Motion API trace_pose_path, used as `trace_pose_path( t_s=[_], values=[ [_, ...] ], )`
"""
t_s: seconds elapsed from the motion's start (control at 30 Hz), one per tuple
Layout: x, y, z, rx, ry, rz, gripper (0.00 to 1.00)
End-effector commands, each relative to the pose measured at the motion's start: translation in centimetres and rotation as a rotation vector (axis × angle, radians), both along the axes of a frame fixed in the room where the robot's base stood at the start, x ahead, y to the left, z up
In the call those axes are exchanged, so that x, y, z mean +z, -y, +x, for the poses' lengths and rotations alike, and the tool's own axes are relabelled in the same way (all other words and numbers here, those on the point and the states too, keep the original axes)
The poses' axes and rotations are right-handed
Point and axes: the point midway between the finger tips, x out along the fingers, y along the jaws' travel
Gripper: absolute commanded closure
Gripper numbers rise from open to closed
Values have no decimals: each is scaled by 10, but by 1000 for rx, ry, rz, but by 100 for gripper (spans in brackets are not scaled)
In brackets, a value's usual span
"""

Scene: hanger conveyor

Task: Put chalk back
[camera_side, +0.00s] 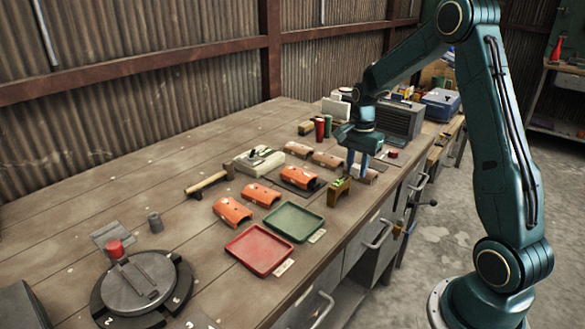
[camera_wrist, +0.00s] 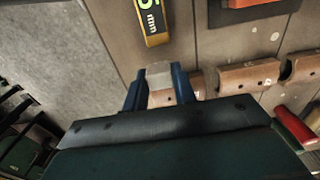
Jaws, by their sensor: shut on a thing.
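My gripper (camera_side: 358,164) is low over the right part of the bench, near its front edge. In the wrist view its two blue fingers (camera_wrist: 159,84) are shut on a pale grey-white block, which looks like the chalk (camera_wrist: 159,70). I cannot tell whether the chalk touches anything below.
A brass block (camera_side: 340,191) with a "5 mm" label (camera_wrist: 151,18) stands close by. Orange curved pieces (camera_side: 232,211), tan pieces (camera_side: 327,160), a red tray (camera_side: 259,251), a green tray (camera_side: 293,222) and a hammer (camera_side: 208,184) lie leftward. Red (camera_side: 319,130) and green cylinders stand behind.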

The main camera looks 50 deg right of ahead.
Motion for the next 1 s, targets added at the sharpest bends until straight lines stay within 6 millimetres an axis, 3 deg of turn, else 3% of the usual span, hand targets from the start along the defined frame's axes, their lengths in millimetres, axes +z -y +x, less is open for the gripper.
trace_pose_path(
  t_s=[0.5,1.0],
  values=[
    [-34,0,0,0,-1,1,93],
    [-42,0,0,0,0,0,93]
  ],
)
